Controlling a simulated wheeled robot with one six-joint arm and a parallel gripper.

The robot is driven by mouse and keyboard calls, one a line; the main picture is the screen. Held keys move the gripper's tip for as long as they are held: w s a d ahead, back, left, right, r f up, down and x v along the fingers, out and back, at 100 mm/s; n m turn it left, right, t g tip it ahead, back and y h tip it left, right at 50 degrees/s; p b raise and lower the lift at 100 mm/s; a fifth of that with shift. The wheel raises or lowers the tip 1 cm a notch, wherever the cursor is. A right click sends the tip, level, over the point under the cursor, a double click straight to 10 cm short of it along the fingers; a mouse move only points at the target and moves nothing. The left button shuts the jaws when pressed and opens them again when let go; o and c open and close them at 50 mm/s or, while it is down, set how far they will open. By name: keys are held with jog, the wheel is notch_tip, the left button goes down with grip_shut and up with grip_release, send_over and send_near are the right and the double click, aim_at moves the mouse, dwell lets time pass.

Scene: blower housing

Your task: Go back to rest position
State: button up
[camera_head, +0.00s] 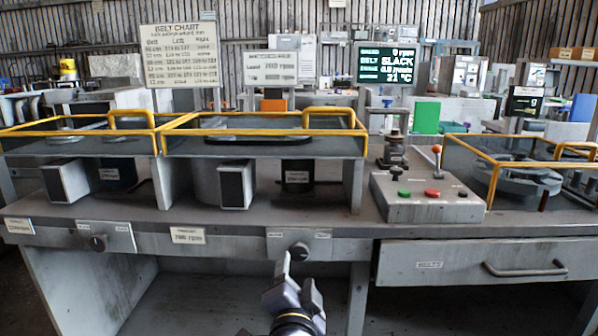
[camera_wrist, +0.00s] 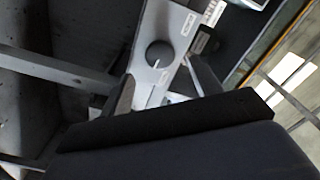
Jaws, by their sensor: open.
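My gripper (camera_head: 297,278) is at the bottom centre of the head view, in front of the bench and just below the middle dark knob (camera_head: 299,251). Its two fingers are apart with nothing between them. In the wrist view the fingers show as dark shapes on either side of the gap (camera_wrist: 158,88). The same kind of round knob (camera_wrist: 159,54) on a pale panel lies beyond the fingertips there, apart from them.
The bench front carries another knob (camera_head: 98,242) at left and a drawer (camera_head: 472,262) with a handle at right. A control box (camera_head: 427,196) with green and red buttons stands on top. Yellow-railed guards (camera_head: 264,131) cover the belts. Open space lies under the bench.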

jog(key=w, duration=0.6)
jog(key=shift+w+d, duration=0.15)
jog(key=shift+w, duration=0.15)
jog(key=shift+s+r+n+p, duration=0.15)
jog(key=shift+r+n+p, duration=0.05)
jog(key=shift+n+p, duration=0.8)
jog(key=n+p, duration=0.4)
jog(key=shift+s+f+n+p, duration=0.1)
jog(key=shift+s+n+p, duration=0.05)
jog(key=shift+n+p, duration=0.7)
send_near(298, 254)
jog(key=s, duration=0.1)
jog(key=shift+s+d+f+g+y+p, duration=0.1)
jog(key=shift+d+g+y+p, duration=0.05)
jog(key=shift+d+g+p, duration=0.2)
jog(key=shift+s+d+f+g+y+p, duration=0.15)
jog(key=shift+d+g+p, duration=0.1)
jog(key=shift+d, duration=0.2)
jog(key=shift+r+n, duration=0.1)
jog(key=shift+n, duration=0.15)
